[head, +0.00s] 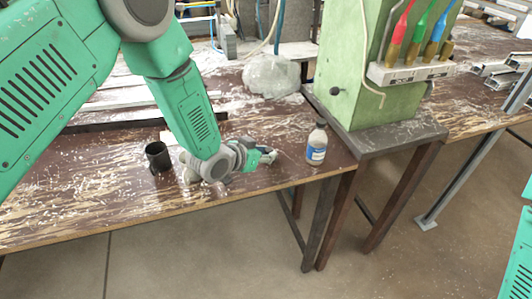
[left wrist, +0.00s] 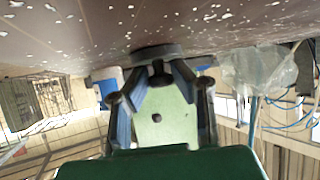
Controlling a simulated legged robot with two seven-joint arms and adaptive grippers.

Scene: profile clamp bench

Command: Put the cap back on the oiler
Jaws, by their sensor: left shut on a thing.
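The oiler (head: 317,146), a small bottle with a blue and white label and a dark neck, stands upright near the front edge of the bench. My left gripper (head: 268,156) is low over the bench, to the left of the oiler and apart from it. In the left wrist view, my left gripper (left wrist: 159,74) is shut on a dark grey round piece (left wrist: 158,52), which looks like the cap. In the head view the held piece is too small to make out. I cannot pick out the oiler in the left wrist view. My right gripper is not in view.
A black cup (head: 158,156) stands on the bench (head: 105,205) to the left. A green machine column (head: 357,60) rises behind the oiler. A clear plastic bag (head: 271,75) lies further back. Pale shavings are scattered over the bench top.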

